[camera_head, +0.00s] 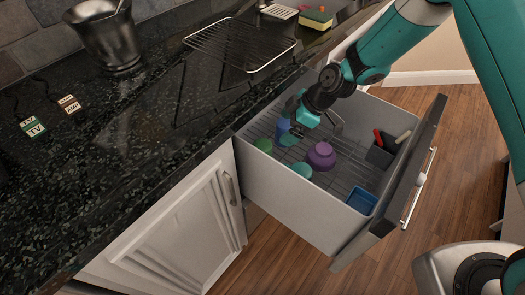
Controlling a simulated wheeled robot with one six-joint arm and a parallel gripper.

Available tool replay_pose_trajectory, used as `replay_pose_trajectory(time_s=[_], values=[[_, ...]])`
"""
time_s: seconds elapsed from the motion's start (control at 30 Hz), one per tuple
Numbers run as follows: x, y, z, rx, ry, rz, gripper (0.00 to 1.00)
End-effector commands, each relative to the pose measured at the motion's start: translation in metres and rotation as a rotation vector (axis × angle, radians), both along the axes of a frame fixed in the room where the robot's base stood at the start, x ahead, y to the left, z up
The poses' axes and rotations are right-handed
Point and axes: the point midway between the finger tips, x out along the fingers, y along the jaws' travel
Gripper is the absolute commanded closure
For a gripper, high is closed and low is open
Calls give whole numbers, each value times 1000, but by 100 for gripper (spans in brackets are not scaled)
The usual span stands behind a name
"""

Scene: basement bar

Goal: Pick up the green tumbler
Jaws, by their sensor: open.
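A small green tumbler (263,145) stands in the open drawer (290,199), close to its left wall at the counter. Only its upper part shows above the drawer wall. My gripper (314,128) is open over the far left part of the drawer, to the right of the green tumbler and apart from it. I see nothing between its fingers, though its exact height over the rack is hard to tell.
A blue cup (283,126), teal pieces (302,169), a purple vessel (321,157), a blue box (361,201) and a dark utensil holder (380,154) share the drawer. A wire rack (240,45) and metal bucket (107,38) stand on the counter.

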Motion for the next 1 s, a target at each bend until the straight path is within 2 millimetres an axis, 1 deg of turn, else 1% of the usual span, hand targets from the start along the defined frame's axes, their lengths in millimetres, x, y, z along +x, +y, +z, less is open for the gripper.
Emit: replay_pose_trajectory(time_s=[0.03, 0.1, 0.2, 0.3, 0.57, 0.8, 0.9, 1.0], values=[[-1, 7, -11, -1, 4, 1, 6], [0, 16, -24, -1, 4, 1, 6], [1, 27, -42, -1, 3, 2, 6], [2, 36, -55, 0, 3, -1, 6], [4, 46, -71, 0, 2, -1, 6], [9, 66, -102, -1, 3, -1, 6], [10, 70, -107, -1, 3, -2, 6], [9, 71, -109, -1, 3, -2, 6]])
